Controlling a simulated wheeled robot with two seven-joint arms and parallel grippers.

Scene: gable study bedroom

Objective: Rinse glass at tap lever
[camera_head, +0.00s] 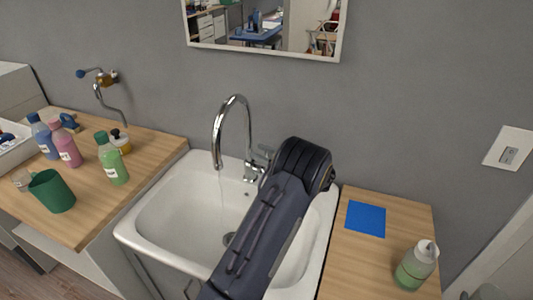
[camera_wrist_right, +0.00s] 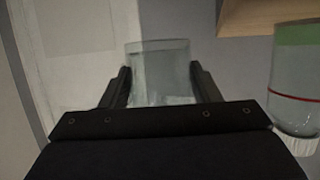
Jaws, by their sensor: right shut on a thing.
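The chrome tap (camera_head: 236,130) stands at the back of the white sink (camera_head: 180,210). The tap lever (camera_head: 264,153) is at the right of the tap's base, partly behind my left arm. My left arm's dark end (camera_head: 303,163) is over the sink's back right, close beside the lever; its fingers are hidden, so contact cannot be told. In the right wrist view, my right gripper (camera_wrist_right: 160,85) is shut on the clear glass (camera_wrist_right: 160,70), which sits between its fingers, away from the tap's stream.
The right counter (camera_head: 350,270) has a blue cloth (camera_head: 366,218) and a soap bottle (camera_head: 416,266), also near my right gripper (camera_wrist_right: 298,75). The basin's left side is free.

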